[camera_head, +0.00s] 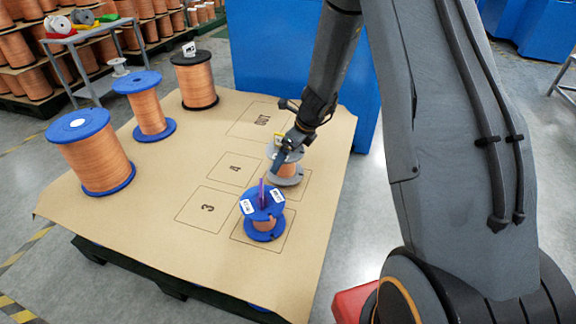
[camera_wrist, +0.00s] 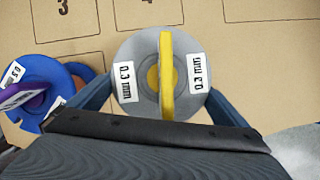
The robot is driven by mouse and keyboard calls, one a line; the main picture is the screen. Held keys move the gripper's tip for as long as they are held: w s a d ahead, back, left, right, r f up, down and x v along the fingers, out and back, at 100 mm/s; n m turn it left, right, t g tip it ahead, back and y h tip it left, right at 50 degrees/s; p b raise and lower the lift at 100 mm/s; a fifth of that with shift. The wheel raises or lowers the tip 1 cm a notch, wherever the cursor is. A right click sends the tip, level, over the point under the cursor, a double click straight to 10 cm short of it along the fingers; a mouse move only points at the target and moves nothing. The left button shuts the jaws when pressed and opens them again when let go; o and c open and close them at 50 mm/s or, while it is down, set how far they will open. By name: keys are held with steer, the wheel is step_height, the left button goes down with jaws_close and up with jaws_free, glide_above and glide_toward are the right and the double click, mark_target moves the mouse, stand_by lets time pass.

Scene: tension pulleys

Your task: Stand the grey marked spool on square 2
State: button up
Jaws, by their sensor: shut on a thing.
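The grey marked spool (camera_head: 287,170) has copper wire, white labels reading 0.3 mm and a yellow strip across its top. It is upright over an outlined square beside square 4 (camera_head: 235,168); that square's number is hidden, and I cannot tell whether the spool touches the board. My gripper (camera_head: 284,154) is shut on the grey spool from above. In the wrist view its fingers lie on both sides of the spool's grey top flange (camera_wrist: 147,50).
A blue marked spool (camera_head: 262,212) with a purple strip stands on the nearest outlined square, close to the grey one. Square 3 (camera_head: 208,209) and the OUT square (camera_head: 262,122) are empty. Large blue spools (camera_head: 95,160) and a black spool (camera_head: 195,80) stand at left.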

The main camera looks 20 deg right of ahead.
steer(key=shift+f+b, duration=0.5)
steer(key=shift+f, duration=1.1)
steer(key=shift+f, duration=0.15)
steer(key=o, duration=1.2)
steer(key=shift+c, duration=0.2)
